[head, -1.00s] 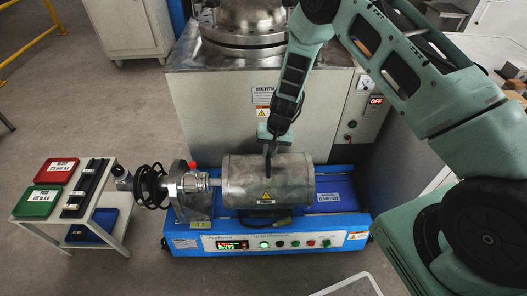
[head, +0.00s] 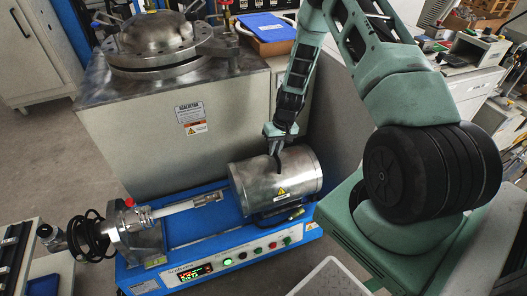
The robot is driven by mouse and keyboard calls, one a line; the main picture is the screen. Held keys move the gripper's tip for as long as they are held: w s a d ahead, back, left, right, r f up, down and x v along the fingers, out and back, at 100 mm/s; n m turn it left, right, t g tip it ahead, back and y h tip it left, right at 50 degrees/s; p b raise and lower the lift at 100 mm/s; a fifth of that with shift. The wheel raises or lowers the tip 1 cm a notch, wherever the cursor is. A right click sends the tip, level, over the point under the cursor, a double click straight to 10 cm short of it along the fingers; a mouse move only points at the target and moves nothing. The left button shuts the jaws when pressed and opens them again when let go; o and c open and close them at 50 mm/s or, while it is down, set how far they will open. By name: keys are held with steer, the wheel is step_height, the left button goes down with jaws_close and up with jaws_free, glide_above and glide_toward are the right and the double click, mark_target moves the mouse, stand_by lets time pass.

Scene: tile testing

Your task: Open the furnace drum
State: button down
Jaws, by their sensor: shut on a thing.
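The furnace drum (head: 272,187) is a shiny metal cylinder with a yellow warning label, lying on its side on the right part of the blue bench unit (head: 233,262). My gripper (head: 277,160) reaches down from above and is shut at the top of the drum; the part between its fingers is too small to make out. Left of the drum, a bare sample rod (head: 183,206) lies exposed along the bench, running from the metal end flange (head: 135,235). A gap separates the drum from the flange.
A large grey cabinet (head: 180,130) with a round metal lid (head: 148,42) stands behind the bench. A blue tray (head: 266,27) lies behind it. Black coiled cable (head: 88,238) hangs left of the flange. A dark rack (head: 15,255) stands at the far left.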

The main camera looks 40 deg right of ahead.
steer(key=shift+s+d, duration=0.1)
steer(key=shift+d, duration=0.15)
steer(key=c, duration=1.4)
jaws_free()
steer(key=shift+r, duration=0.1)
steer(key=s+d+r+p, duration=0.1)
steer(key=d+r+p, duration=0.1)
steer(key=r, duration=1.5)
steer(key=shift+d, duration=0.6)
